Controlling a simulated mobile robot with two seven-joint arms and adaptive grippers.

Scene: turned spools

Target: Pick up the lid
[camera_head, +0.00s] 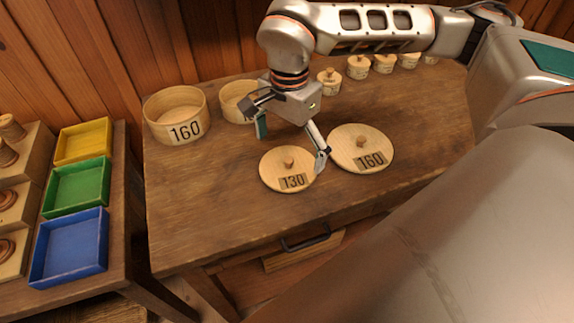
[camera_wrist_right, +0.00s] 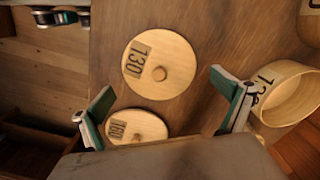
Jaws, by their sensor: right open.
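Two round wooden lids with knobs lie flat on the table. The lid marked 130 (camera_head: 277,175) is near the table's front middle, and it also shows in the right wrist view (camera_wrist_right: 170,48). The larger lid marked 160 (camera_head: 376,142) lies to its right; it shows in the wrist view (camera_wrist_right: 152,127), partly covered at its lower edge. My right gripper (camera_head: 291,144) is open and empty, with its fingers spread above the table by the 130 lid. In the wrist view its fingertips (camera_wrist_right: 161,82) stand apart on either side of that lid's knob.
A round wooden box marked 160 (camera_head: 185,132) stands at the back left, with a smaller round box (camera_head: 235,100) beside it, partly behind my gripper. Several small lidded pots (camera_head: 358,68) line the back. Yellow, green and blue trays (camera_head: 69,248) stand left. The table's left front is clear.

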